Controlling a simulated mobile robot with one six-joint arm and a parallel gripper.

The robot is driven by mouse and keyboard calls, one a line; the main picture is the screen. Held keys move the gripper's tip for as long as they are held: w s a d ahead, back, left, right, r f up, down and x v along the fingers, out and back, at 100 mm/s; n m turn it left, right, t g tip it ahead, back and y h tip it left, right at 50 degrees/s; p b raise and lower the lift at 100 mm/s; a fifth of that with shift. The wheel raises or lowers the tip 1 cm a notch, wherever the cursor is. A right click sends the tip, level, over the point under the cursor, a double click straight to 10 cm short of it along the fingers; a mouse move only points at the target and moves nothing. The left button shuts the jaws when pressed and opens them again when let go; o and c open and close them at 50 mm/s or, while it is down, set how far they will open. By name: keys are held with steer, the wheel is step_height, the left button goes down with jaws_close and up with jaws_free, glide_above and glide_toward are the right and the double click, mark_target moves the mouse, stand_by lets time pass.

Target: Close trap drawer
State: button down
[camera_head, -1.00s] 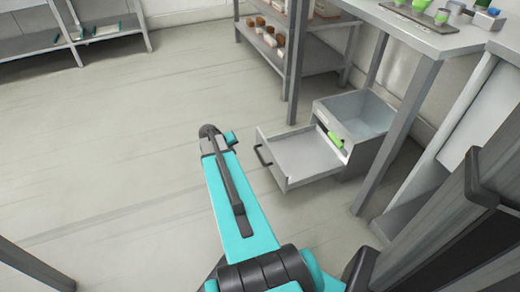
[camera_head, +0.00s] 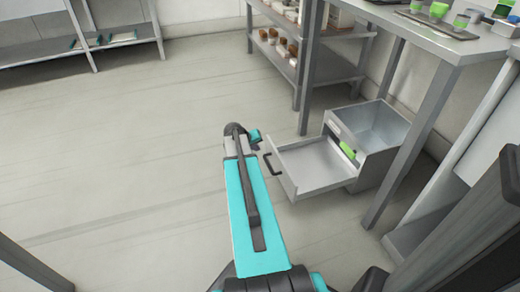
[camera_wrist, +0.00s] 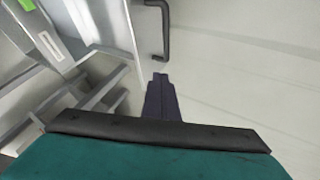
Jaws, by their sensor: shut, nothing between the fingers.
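The trap drawer (camera_head: 310,168) is a grey metal drawer pulled out of a box-like cabinet (camera_head: 372,138) on the floor under the table. Its dark handle (camera_head: 272,163) is on the front panel at the left. In the wrist view the handle (camera_wrist: 164,30) shows at the top middle, just beyond my gripper (camera_wrist: 160,80). My gripper's fingers are together and empty, apart from the handle in that view. In the head view the gripper (camera_head: 255,138) is mostly hidden behind the arm's end, left of the drawer front. A green item (camera_head: 347,150) lies at the drawer's back.
A metal table (camera_head: 440,45) with green cups stands over the cabinet. A shelf (camera_head: 340,60) with several brown-topped jars stands behind the drawer, and another shelf (camera_head: 80,50) at the far left. The floor (camera_head: 120,150) to the left is clear.

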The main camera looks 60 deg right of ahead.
steer(key=b, duration=0.4)
glide_toward(273, 152)
step_height(273, 152, down, 4)
steer(key=w, duration=0.3)
steer(key=shift+s+d+b, duration=0.5)
steer(key=shift+s+d, duration=0.3)
steer(key=shift+s, duration=0.2)
steer(key=shift+s+d+r, duration=0.1)
steer(key=shift+s+d, duration=0.25)
steer(key=shift+d, duration=0.15)
steer(key=shift+d, duration=0.1)
